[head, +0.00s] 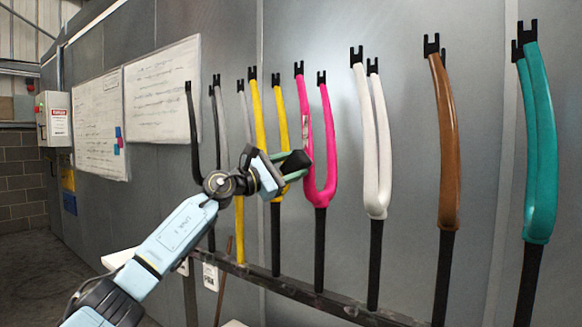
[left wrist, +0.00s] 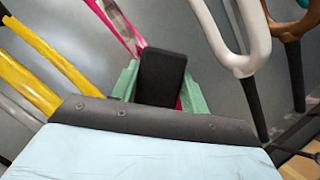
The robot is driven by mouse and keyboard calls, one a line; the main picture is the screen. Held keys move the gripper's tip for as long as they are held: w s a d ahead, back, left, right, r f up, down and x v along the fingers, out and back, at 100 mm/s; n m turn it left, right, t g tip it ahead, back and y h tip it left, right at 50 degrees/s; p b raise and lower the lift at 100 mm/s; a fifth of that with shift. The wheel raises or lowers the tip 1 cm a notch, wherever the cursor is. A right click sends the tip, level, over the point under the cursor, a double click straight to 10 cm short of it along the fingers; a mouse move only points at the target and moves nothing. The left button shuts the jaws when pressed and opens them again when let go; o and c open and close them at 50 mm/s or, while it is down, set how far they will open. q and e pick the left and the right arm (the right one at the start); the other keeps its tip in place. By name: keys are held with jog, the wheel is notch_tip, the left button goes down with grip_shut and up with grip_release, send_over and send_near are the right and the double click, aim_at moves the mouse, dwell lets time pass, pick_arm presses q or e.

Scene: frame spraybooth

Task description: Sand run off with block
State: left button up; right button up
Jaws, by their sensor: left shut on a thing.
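My left gripper (head: 294,168) is shut on a dark sanding block (head: 295,161), beside the pink fork (head: 320,192). In the left wrist view the block (left wrist: 162,78) sits between the green fingers of my left gripper (left wrist: 158,85). The pink fork (left wrist: 119,24) is partly hidden behind the block there. A greyish mark shows on the pink fork's left leg near the block. I cannot tell whether the block touches the fork. My right gripper is not in view.
Yellow (head: 259,120), white (head: 371,150), brown (head: 445,145) and teal (head: 541,150) forks stand on a dark rail (head: 300,289) either side of the pink one. Whiteboards (head: 163,92) and a control box (head: 54,119) are on the left wall.

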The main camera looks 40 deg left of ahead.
pick_arm(q)
jog(key=shift+w+p, duration=0.45)
jog(key=shift+w, duration=0.55)
jog(key=shift+r+p, duration=1.75)
jog(key=shift+r, duration=0.25)
notch_tip(320, 180, up, 10)
jog(key=w+p, duration=0.1)
jog(key=p, duration=0.8)
jog(key=shift+w+a+r+p, duration=0.2)
jog(key=shift+a+r+p, duration=0.05)
jog(key=shift+a+p, duration=0.05)
jog(key=shift+f, duration=0.1)
jog(key=f+b, duration=0.4)
jog(key=f, duration=0.1)
jog(key=s+f+b, duration=0.1)
jog(key=f+b, duration=0.3)
jog(key=b, duration=0.1)
jog(key=f+b, duration=0.4)
jog(key=f, duration=0.1)
jog(key=shift+s+d+f, duration=0.15)
jog(key=shift+d+f, duration=0.15)
jog(key=shift+r, duration=0.1)
